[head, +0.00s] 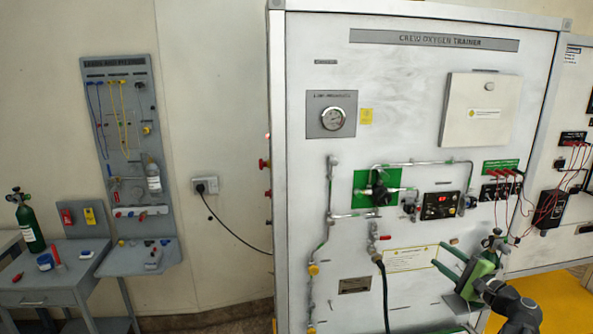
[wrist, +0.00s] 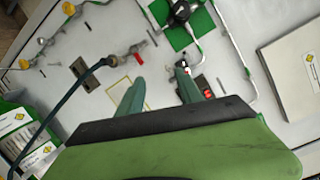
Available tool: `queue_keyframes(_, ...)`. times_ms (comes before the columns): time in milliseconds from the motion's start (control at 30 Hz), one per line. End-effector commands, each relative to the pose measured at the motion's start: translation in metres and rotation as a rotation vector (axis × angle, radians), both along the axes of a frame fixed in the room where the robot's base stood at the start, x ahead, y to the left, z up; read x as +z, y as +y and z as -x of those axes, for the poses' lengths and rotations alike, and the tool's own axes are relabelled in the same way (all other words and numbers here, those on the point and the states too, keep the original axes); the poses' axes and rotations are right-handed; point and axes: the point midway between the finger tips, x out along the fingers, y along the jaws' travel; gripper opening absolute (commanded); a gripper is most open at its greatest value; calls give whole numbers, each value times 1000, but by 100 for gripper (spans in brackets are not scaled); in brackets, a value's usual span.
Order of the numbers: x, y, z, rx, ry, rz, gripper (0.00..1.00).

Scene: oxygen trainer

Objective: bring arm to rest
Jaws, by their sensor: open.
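My gripper (head: 464,256) is green and stands in front of the lower right part of the white oxygen trainer panel (head: 420,85) in the head view. In the wrist view its two fingers (wrist: 160,92) are spread apart with nothing between them. They point towards the panel face, near the red-lit controller (wrist: 200,84) and the outlined label. Whether the fingertips touch the panel cannot be told. My arm's dark joint shows below the gripper at the lower right of the head view.
The panel carries a gauge (head: 333,118), a valve on a green plate (head: 377,188), pipes and a black hose (head: 384,290). A side table (head: 50,290) with a green cylinder (head: 28,225) stands far left.

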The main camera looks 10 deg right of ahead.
Motion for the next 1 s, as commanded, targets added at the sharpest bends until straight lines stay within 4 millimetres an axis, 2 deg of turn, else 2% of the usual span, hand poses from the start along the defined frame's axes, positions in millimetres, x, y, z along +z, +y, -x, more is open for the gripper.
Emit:
queue_keyframes(33, -2, 25, -17, 42, 7, 5, 43)
queue_keyframes(67, -4, 40, -26, 69, 13, 9, 43)
queue_keyframes(167, -14, 104, -60, 177, 51, 42, 43)
queue_keyframes(200, -21, 136, -73, 230, 73, 64, 43)
queue_keyframes(267, -33, 186, -89, 316, 111, 108, 43)
queue_keyframes(300, -43, 220, -97, 375, 140, 143, 43)
queue_keyframes(367, -59, 271, -104, 466, 183, 208, 43)
queue_keyframes(400, -70, 304, -106, 527, 213, 258, 43)
queue_keyframes(500, -102, 383, -100, 689, 289, 407, 43)
queue_keyframes(600, -136, 448, -82, 845, 363, 580, 43)
queue_keyframes(700, -171, 496, -54, 1002, 443, 789, 43)
queue_keyframes(767, -192, 512, -35, 1093, 499, 938, 43)
queue_keyframes(833, -211, 511, -15, 1172, 570, 1100, 43)
queue_keyframes(867, -218, 505, -9, 1198, 601, 1162, 43)
queue_keyframes(1000, -234, 454, 13, 1260, 759, 1379, 43)
